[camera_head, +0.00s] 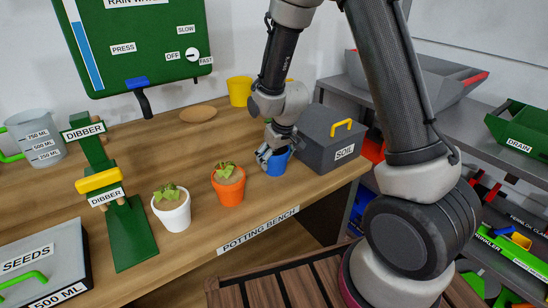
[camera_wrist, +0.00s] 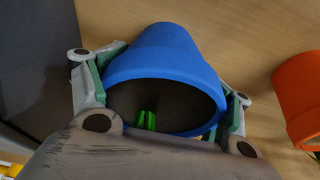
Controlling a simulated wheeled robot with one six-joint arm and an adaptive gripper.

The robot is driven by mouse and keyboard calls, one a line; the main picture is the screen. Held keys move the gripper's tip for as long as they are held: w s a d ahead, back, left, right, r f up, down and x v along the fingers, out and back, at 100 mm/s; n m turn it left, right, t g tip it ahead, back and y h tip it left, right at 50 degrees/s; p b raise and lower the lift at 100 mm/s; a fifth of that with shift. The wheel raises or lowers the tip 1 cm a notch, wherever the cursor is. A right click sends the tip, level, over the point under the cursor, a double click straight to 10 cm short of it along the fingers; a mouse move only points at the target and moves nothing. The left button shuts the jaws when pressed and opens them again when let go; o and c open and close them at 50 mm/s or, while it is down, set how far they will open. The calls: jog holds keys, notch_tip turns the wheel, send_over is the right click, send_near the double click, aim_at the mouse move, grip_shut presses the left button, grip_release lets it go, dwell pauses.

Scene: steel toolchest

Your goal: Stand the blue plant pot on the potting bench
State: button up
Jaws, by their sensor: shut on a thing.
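The blue plant pot (camera_head: 277,166) is at the potting bench (camera_head: 188,138), right of the orange pot and left of the grey soil box. It looks upright, on or very close to the bench top; I cannot tell whether its base touches. My gripper (camera_head: 270,153) is shut on it from above and hides part of its rim. In the wrist view the blue pot (camera_wrist: 165,48) sits between my two fingers, one on each side. Its dark opening faces the camera, with a small bright green thing visible in it.
An orange pot (camera_head: 229,193) and a white pot (camera_head: 173,215), both with plants, stand to the left. The grey soil box (camera_head: 320,150) is close on the right. A yellow pot (camera_head: 239,91) and a tan saucer (camera_head: 198,114) are behind. Bare wood lies between.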

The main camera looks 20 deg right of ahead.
jog(key=o, duration=2.1)
jog(key=shift+c, duration=0.2)
jog(key=v, duration=1.2)
jog(key=shift+r, duration=0.15)
jog(key=s+d+r+m, duration=0.2)
jog(key=s+d+r, duration=0.55)
jog(key=r, duration=0.25)
jog(key=s+d+r, duration=0.2)
jog(key=s+d, duration=0.1)
jog(key=s, duration=0.5)
jog(key=s+d+r+m+t+h, duration=0.1)
jog(key=s+d+r, duration=0.2)
jog(key=s, duration=0.5)
jog(key=shift+s+m, duration=0.3)
jog(key=shift+s, duration=0.05)
jog(key=shift+r, duration=0.1)
